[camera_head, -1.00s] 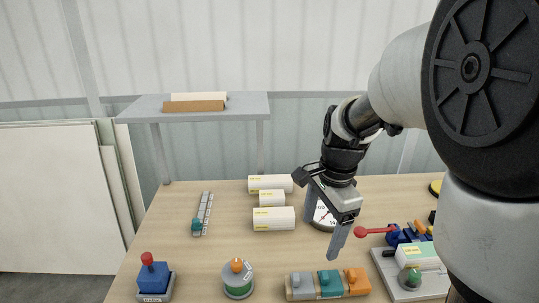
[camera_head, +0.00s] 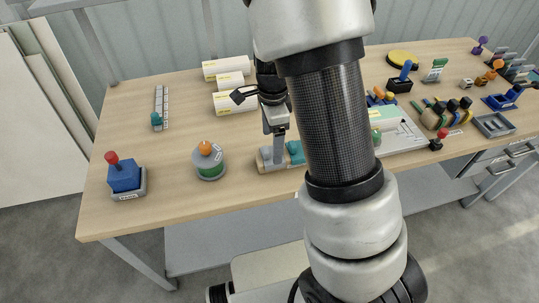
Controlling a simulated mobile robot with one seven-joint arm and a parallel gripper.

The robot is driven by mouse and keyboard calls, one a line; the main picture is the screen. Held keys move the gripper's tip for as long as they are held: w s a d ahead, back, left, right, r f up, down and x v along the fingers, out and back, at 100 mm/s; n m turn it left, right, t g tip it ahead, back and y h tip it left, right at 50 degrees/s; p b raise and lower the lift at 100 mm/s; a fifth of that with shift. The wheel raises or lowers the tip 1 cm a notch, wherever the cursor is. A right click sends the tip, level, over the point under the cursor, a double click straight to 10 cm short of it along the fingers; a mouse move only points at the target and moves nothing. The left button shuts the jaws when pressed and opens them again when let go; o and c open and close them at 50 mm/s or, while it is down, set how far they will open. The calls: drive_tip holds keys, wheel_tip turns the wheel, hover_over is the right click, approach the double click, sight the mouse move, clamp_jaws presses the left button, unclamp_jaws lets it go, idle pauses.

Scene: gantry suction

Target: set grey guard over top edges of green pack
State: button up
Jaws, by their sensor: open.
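My gripper (camera_head: 279,133) points down, with a grey finger ending just above the block row near the table's front. It is open, and I see nothing between its fingers. A wooden base there carries a grey block (camera_head: 266,153) and a teal block (camera_head: 295,149); my arm hides its right end. A pale green box (camera_head: 385,115), which may be the green pack, lies right of my arm, partly hidden by it. I cannot tell for certain which thing is the grey guard.
A pale board (camera_head: 404,138) lies under the green box. A blue block with a red knob (camera_head: 124,177) and a round orange-topped container (camera_head: 209,162) stand at the front left. White rolls (camera_head: 226,68) lie behind my gripper.

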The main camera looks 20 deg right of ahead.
drive_tip(key=shift+w+a+f+b, duration=0.1)
drive_tip(key=shift+a+f+b, duration=0.15)
drive_tip(key=shift+f, duration=1.1)
drive_tip(key=shift+w+a+f+b, duration=0.1)
drive_tip(key=shift+f+b, duration=0.1)
drive_tip(key=shift+f, duration=1.1)
drive_tip(key=c, duration=1.1)
